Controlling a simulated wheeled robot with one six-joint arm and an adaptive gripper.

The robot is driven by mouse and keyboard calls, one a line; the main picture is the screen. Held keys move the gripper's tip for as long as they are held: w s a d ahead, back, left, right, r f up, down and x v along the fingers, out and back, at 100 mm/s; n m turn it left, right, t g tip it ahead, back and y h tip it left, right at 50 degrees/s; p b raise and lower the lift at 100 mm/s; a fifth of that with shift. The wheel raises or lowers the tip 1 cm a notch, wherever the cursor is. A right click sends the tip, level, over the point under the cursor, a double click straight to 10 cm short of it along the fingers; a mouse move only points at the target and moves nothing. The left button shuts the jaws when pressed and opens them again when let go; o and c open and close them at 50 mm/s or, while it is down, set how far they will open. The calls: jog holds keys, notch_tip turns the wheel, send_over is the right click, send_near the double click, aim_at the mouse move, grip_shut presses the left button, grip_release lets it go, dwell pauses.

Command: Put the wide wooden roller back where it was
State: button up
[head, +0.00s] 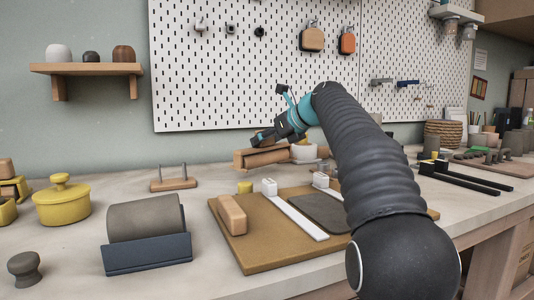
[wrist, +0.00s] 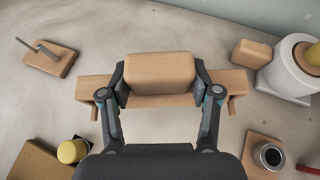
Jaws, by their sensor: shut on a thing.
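The wide wooden roller (wrist: 160,73), a pale wood piece with rounded corners, sits between the two fingers of my gripper (wrist: 160,84) in the wrist view. My gripper is shut on its two ends. A long wooden stand (wrist: 234,82) with short legs lies directly beneath it. In the head view my gripper (head: 264,138) is low over this stand (head: 240,160) at the back of the bench. The fingers partly hide the roller there. I cannot tell whether the roller touches the stand.
A two-peg wooden block (wrist: 48,57) stands to the left, and a small yellow cylinder (wrist: 72,151) is at lower left. A white pot (wrist: 290,76) and a wooden block (wrist: 250,53) are to the right. A brown board (head: 265,255) lies in front.

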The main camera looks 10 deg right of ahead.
aim_at(269, 154)
jog(key=shift+f+b, duration=0.45)
jog(key=shift+f, duration=0.95)
jog(key=shift+d+f, duration=0.1)
jog(key=shift+f, duration=0.65)
jog(key=o, duration=1.4)
jog(key=shift+f, duration=0.25)
jog(key=shift+o, duration=0.2)
jog(key=shift+r, duration=0.25)
jog(key=r+p+v, duration=0.1)
jog(key=v, duration=1.1)
jog(key=shift+r, duration=0.15)
